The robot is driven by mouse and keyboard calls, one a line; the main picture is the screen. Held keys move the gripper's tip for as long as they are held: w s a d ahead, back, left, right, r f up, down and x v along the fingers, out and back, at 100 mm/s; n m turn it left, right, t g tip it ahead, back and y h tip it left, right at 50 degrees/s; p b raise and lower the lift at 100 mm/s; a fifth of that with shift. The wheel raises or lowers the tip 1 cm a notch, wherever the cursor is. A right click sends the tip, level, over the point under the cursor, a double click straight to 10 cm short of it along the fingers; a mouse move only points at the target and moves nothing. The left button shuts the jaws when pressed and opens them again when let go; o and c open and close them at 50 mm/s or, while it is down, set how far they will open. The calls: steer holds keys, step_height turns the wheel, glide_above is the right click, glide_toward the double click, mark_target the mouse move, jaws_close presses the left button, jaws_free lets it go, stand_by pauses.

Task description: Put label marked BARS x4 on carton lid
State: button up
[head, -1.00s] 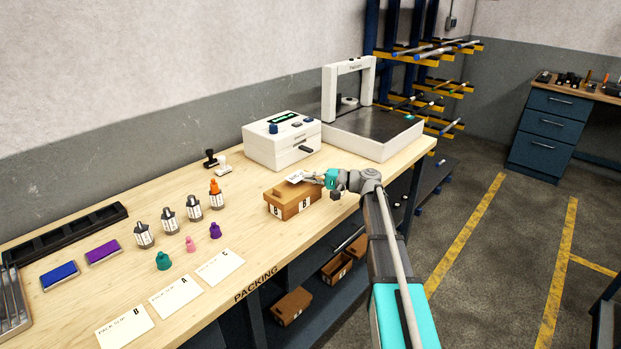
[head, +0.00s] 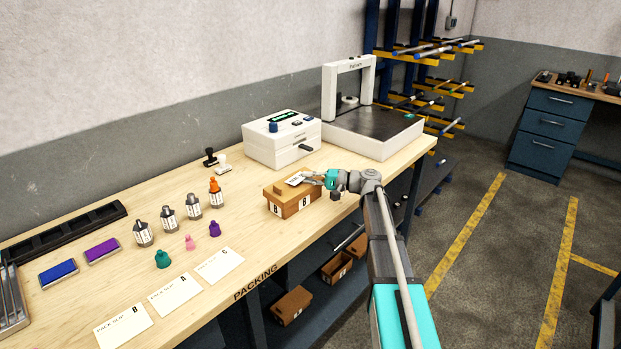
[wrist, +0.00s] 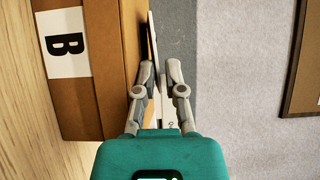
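The carton (head: 290,201) is a brown box marked B on its sides, standing on the bench. Its side with a white B label also shows in the wrist view (wrist: 66,45). A small white label (head: 298,179) is at the right part of the lid (head: 279,187). My gripper (head: 315,180) is over the right end of the carton. In the wrist view my gripper (wrist: 161,88) has its fingers closed in on the thin white label (wrist: 153,45), seen nearly edge-on close to the lid. I cannot tell whether the label touches the lid. Its print is unreadable.
A white label printer (head: 282,142) and a white-framed machine (head: 372,135) stand behind the carton. Bench (head: 345,215) is clear in front of the carton.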

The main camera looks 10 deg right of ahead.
steer(key=shift+r, duration=0.2)
steer(key=shift+r+p, duration=0.4)
steer(key=shift+p, duration=0.25)
steer(key=v, duration=1.2)
